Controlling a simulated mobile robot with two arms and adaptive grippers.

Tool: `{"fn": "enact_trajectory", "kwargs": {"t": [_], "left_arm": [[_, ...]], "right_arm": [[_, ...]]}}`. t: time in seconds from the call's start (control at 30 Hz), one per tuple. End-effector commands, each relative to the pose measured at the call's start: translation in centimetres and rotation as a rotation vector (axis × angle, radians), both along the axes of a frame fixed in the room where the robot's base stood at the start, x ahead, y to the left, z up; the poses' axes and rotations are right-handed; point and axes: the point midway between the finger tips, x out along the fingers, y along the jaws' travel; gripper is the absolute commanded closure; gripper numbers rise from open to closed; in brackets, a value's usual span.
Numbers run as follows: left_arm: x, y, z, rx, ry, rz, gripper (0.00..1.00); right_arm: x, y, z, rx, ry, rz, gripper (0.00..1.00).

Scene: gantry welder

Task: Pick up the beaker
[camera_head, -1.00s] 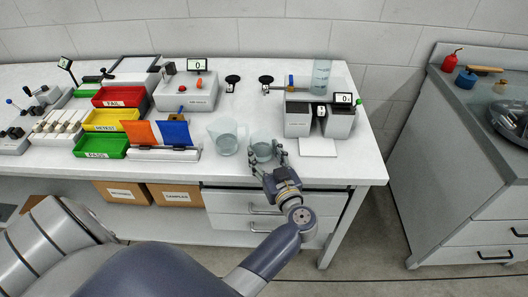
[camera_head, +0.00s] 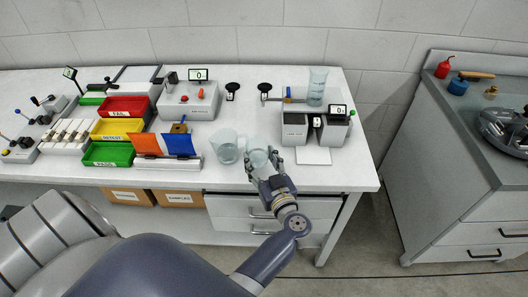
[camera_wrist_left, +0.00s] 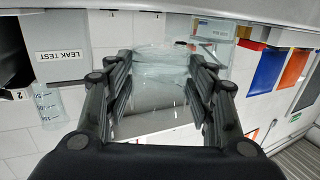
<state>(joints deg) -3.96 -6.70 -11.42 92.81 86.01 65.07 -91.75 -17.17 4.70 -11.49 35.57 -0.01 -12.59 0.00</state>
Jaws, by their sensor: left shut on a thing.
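A clear beaker (camera_head: 259,158) stands near the front edge of the white bench, right of a clear jug (camera_head: 227,147). My left gripper (camera_head: 263,165) is shut on the beaker from the front. In the left wrist view the two fingers lie on either side of the clear beaker (camera_wrist_left: 160,68). I cannot tell whether the beaker's base touches the bench. A taller graduated beaker (camera_head: 317,87) stands at the back right, and what looks like it shows at the left of the left wrist view (camera_wrist_left: 47,104). My right gripper is not in view.
A grey test device (camera_head: 314,127) stands right of the held beaker. Orange and blue panels (camera_head: 165,145) and red, yellow and green trays (camera_head: 108,154) stand left. Drawers (camera_head: 233,204) sit below the bench. A second bench (camera_head: 455,160) is at the right across a gap.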

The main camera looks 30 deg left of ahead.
Motion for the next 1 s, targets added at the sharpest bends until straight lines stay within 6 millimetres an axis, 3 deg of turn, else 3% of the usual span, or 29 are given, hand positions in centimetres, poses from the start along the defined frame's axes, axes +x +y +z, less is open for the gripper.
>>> {"fn": "enact_trajectory", "kwargs": {"t": [0.03, 0.43, 1.0], "left_arm": [[-0.7, -0.1, 0.6, -0.001, 0.001, -0.001, 0.75], [-6.3, -0.8, 1.1, 0.0, 0.001, 0.0, 0.75], [-12.2, -1.6, 1.4, 0.0, -0.001, 0.0, 0.75]], "right_arm": [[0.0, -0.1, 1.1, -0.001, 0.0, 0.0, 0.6], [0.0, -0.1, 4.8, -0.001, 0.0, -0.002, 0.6], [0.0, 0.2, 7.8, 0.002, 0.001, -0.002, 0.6]]}}
